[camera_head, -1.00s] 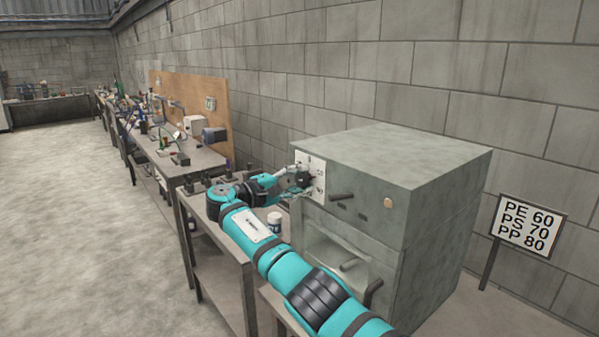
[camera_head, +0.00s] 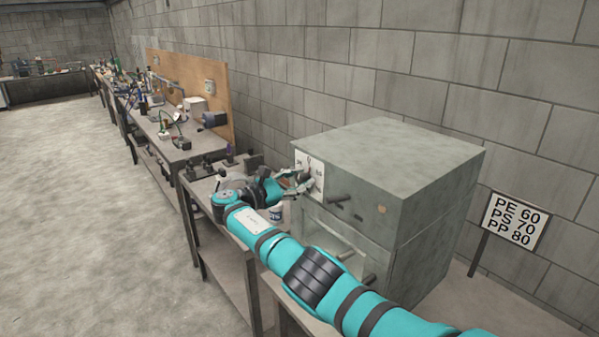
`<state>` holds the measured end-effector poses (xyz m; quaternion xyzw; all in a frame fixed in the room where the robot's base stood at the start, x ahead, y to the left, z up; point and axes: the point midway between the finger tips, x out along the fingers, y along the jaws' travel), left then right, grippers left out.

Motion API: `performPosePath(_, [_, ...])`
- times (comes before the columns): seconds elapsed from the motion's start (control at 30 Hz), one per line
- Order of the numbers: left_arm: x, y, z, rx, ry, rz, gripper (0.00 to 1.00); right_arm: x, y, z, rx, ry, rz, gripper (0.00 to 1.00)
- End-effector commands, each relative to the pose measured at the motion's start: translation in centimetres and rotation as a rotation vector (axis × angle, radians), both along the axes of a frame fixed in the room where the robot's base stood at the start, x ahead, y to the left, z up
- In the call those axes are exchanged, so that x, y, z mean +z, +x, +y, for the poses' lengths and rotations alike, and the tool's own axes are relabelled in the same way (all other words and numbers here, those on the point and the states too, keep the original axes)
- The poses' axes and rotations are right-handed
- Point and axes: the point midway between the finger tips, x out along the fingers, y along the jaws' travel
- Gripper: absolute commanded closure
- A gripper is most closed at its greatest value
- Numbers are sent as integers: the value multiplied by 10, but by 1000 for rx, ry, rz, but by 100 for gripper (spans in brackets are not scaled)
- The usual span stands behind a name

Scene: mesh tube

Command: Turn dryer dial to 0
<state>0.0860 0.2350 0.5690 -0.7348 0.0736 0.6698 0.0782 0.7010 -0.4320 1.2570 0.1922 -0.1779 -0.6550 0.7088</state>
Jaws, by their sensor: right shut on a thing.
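The dryer (camera_head: 420,185) is a grey box cabinet against the block wall. A white dial plate (camera_head: 318,166) with dark marks is on the upper left of its front. My right gripper (camera_head: 304,183) is at this plate, its arm reaching in from the lower right. It is shut on the dryer dial, which the fingers mostly hide. The dial's exact setting is too small and covered to read. My left gripper is not in view.
A sign (camera_head: 515,220) reading PE 60, PS 70, PP 80 stands at right. The floor at left is clear.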

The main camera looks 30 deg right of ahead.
Motion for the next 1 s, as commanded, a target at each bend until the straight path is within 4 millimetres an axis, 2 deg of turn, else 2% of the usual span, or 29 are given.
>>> performPosePath(0.1, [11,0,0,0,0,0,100,2,0,1,2,-6,95,98])
performPosePath(0.43, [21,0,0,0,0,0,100,-1,-1,1,0,-19,268,98])
performPosePath(1.0, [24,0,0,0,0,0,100,-3,-2,1,0,-21,324,98])
